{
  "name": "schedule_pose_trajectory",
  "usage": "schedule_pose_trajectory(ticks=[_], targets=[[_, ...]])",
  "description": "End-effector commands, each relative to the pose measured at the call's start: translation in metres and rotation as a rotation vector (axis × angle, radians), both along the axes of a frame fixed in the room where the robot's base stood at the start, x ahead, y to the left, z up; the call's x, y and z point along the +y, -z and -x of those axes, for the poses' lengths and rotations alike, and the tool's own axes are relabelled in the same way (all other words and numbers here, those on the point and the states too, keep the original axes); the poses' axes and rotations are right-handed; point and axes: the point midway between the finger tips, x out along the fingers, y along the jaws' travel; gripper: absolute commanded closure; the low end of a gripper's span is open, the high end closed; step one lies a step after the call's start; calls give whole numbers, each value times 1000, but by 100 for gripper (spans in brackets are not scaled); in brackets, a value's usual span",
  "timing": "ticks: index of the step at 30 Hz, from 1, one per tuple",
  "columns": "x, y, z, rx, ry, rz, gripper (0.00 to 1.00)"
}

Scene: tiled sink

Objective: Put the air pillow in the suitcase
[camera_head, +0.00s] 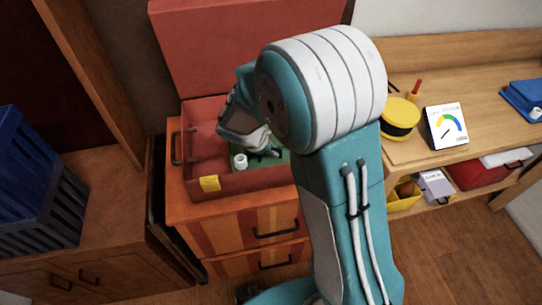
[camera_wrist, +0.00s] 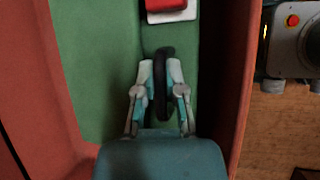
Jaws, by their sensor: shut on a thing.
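The red suitcase (camera_head: 205,187) stands open on a striped wooden drawer unit, its lid raised at the back. In the wrist view the green surface (camera_wrist: 95,65) lies between the red suitcase walls (camera_wrist: 240,70). My gripper (camera_head: 266,150) is down inside the suitcase. Its fingers (camera_wrist: 161,88) are shut on a black loop (camera_wrist: 163,55) over the green surface. I cannot tell clearly how the loop joins it.
A blue crate (camera_head: 42,185) stands on the left cabinet. On the right bench are a yellow-black round case (camera_head: 400,118) and a gauge card (camera_head: 446,129). A grey device with a red button (camera_wrist: 293,40) sits beside the suitcase in the wrist view.

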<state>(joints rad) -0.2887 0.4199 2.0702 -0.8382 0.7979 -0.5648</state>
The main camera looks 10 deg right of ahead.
Motion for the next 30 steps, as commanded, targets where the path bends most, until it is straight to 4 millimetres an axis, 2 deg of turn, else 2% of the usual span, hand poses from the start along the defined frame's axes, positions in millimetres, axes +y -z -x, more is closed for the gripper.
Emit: schedule_pose_trajectory(ticks=[9,15,18,30], targets=[[2,38,0,-1,-2,2,100],[2,39,0,-1,-2,1,100],[1,39,0,0,-1,0,52],[3,37,0,-1,-2,0,52]])
